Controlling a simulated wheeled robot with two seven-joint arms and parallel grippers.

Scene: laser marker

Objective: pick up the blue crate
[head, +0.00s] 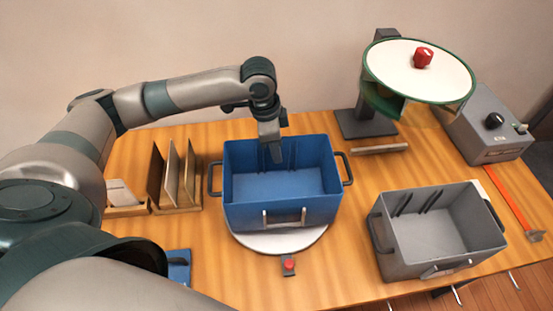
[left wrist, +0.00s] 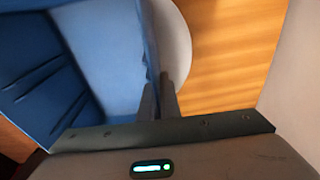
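The blue crate (head: 282,185) is open-topped and empty, with black side handles and a light handle on its near wall. It stands upright on a round white plate (head: 280,240) on the table. My left gripper (head: 273,152) comes down over the middle of the crate's far wall, one finger showing inside. In the left wrist view, the blue crate (left wrist: 100,50) lies to the left. The fingers of the left gripper (left wrist: 159,95) are close together, with the crate's wall between them. The fingertips are partly hidden. My right gripper is not in view.
A grey crate (head: 440,230) stands to the right. Behind it are a round green-rimmed disc (head: 400,65) with a red object on it and a grey control box (head: 487,128). Wooden dividers (head: 177,178) stand left of the blue crate. A red button (head: 289,265) is in front.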

